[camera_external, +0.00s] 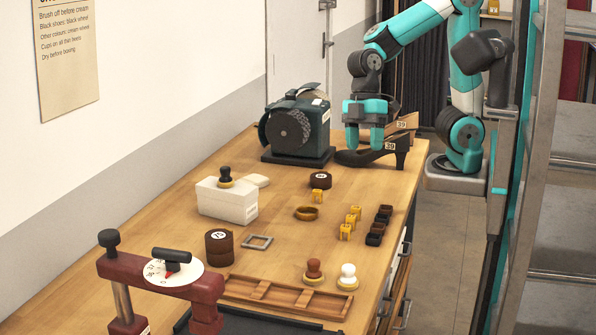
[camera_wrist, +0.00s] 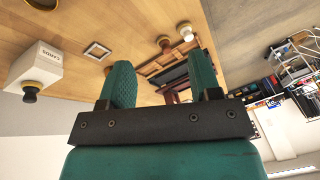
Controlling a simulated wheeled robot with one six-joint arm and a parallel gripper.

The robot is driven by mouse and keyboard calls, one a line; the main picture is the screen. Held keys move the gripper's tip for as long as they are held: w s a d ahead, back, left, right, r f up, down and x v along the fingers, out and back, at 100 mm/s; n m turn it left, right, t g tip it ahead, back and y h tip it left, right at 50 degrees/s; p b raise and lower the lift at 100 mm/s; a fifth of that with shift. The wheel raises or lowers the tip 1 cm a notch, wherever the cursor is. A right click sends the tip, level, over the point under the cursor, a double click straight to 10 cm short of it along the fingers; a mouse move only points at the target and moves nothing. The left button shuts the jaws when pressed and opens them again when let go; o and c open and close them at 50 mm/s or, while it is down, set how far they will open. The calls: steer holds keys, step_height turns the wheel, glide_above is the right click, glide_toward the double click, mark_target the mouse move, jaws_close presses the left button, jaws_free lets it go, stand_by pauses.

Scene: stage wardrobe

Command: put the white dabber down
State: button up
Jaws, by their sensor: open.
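The white dabber (camera_external: 348,273) stands upright on its yellowish base on the workbench, at the right end of the slotted wooden tray (camera_external: 262,290). The white dabber also shows small and far off between my fingers' upper right and the frame top in the wrist view (camera_wrist: 186,31). A brown dabber (camera_external: 314,268) stands just left of it. My gripper (camera_external: 364,138) is open and empty above the far end of the bench, over or near a black shoe marked 39 (camera_external: 385,150). It is well apart from the white dabber.
A brush machine (camera_external: 299,130) stands left of my gripper. A white box (camera_external: 228,200) carries a black dabber (camera_external: 226,176). Small yellow tags, dark blocks, round tins and a red press (camera_external: 160,280) occupy the bench. Bare wood lies between them.

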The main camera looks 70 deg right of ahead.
steer(key=s+d+m+t, duration=0.1)
steer(key=s+d+m, duration=0.3)
steer(key=d+m, duration=0.2)
steer(key=shift+s+r+m+y, duration=0.2)
steer(key=shift+s+m+y, duration=0.05)
steer(key=shift+m+y, duration=0.05)
stand_by(0.7)
